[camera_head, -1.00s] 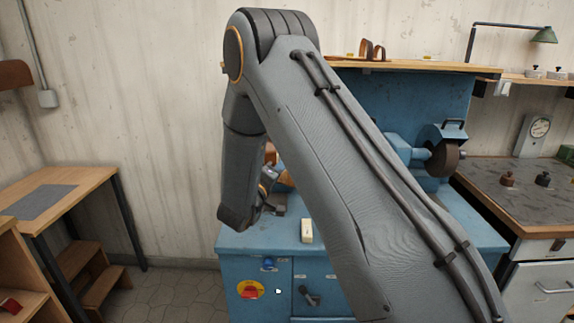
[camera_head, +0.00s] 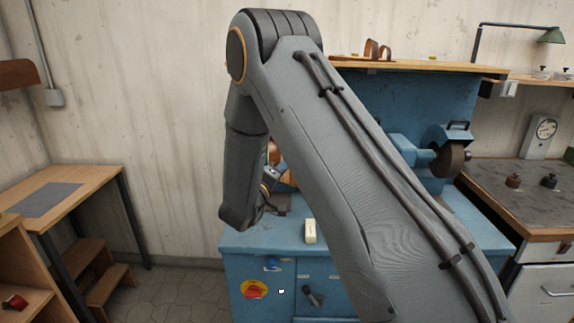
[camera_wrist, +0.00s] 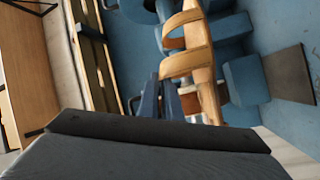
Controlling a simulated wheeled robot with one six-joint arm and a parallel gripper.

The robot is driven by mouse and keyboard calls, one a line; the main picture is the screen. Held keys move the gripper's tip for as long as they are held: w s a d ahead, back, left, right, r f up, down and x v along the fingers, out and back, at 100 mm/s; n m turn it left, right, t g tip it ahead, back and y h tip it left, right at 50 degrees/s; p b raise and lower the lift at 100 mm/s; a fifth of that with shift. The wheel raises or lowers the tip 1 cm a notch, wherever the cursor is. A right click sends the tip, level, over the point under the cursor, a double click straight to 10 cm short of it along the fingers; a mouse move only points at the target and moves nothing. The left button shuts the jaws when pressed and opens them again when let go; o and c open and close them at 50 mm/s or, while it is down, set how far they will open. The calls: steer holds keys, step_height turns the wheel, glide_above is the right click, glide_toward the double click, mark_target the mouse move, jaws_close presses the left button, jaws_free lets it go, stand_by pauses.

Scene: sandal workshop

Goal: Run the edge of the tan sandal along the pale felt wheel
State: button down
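The tan sandal (camera_wrist: 204,72), with a pale sole edge and broad tan straps, stands close in front of my gripper in the wrist view. My gripper (camera_wrist: 162,88) has its dark fingers close together at the sandal's strap side and looks shut on it; the exact contact is partly hidden. In the head view my arm hides most of the gripper and sandal; only a bit of tan (camera_head: 284,180) shows beside the wrist.
The blue machine bench (camera_head: 265,242) stands ahead, with a dark wheel (camera_head: 449,160) at its right. A pale block (camera_head: 310,231) lies on its top. A shelf (camera_head: 420,66) runs above. A wooden table (camera_head: 95,180) stands left, with open floor between.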

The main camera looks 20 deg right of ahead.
steer(key=shift+a, duration=0.5)
steer(key=shift+a, duration=0.35)
steer(key=shift+w, duration=0.15)
stand_by(0.6)
steer(key=shift+w+a, duration=0.1)
steer(key=shift+a, duration=0.55)
stand_by(0.7)
steer(key=shift+a, duration=0.3)
steer(key=shift+a+r, duration=0.1)
steer(key=shift+a, duration=0.1)
steer(key=shift+w+a+m+y+p, duration=0.15)
steer(key=shift+a+m+y+p, duration=0.15)
steer(key=shift+a+p, duration=0.1)
